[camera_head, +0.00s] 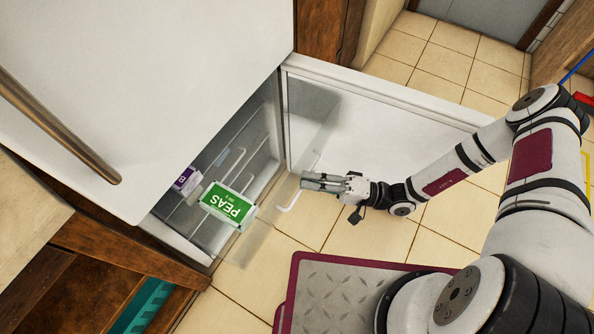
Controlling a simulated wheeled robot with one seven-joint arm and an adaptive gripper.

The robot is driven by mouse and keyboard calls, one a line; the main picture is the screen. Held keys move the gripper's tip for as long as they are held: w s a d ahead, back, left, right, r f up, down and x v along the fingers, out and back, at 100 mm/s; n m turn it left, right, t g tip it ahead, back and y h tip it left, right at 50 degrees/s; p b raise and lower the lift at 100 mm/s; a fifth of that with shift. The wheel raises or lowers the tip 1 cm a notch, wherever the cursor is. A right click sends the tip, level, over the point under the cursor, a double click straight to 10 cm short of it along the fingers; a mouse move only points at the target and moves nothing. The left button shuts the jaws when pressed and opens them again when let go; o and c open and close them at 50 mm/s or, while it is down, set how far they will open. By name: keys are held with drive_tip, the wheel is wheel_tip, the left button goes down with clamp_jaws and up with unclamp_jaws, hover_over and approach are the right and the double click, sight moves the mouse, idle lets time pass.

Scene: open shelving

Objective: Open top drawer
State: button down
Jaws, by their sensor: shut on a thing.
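The top drawer (262,238) is a clear, see-through bin in the open lower compartment of a white fridge. It stands partly out past the compartment's front edge. A white bar handle (289,203) is on its front. A green PEAS box (227,205) and a small purple and white box (186,180) show through the clear plastic. I cannot tell exactly which bin the purple box lies in.
The white lower door (385,125) stands open to the right, behind my gripper. The closed upper door (150,80) has a long metal handle (60,125). Wooden cabinets (85,270) stand at lower left. Tiled floor (275,270) is free in front of the drawer.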

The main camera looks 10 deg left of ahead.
drive_tip(key=shift+s+d, duration=0.15)
drive_tip(key=shift+d, duration=0.3)
drive_tip(key=c, duration=1.7)
unclamp_jaws()
drive_tip(key=d, duration=0.4)
drive_tip(key=d+f, duration=0.1)
drive_tip(key=d, duration=0.3)
drive_tip(key=d+f, duration=0.1)
drive_tip(key=d, duration=0.2)
drive_tip(key=shift+d+f, duration=0.1)
drive_tip(key=shift+d, duration=0.3)
